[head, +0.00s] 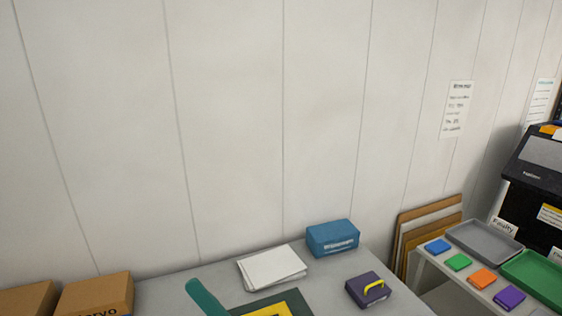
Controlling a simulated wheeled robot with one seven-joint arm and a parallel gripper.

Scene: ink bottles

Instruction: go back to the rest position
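My gripper is not in the head view, and neither is any part that I can be sure is my arm. I see no ink bottle that I can make out. The grey table (330,291) shows only its far part along the bottom of the picture.
The table holds a blue box (332,237), white papers (271,267), a dark purple block with a yellow handle (359,291), a teal bar (204,297) and a green-yellow mat (249,309). Cardboard boxes (97,294) stand left. A side table (421,271) with trays stands right.

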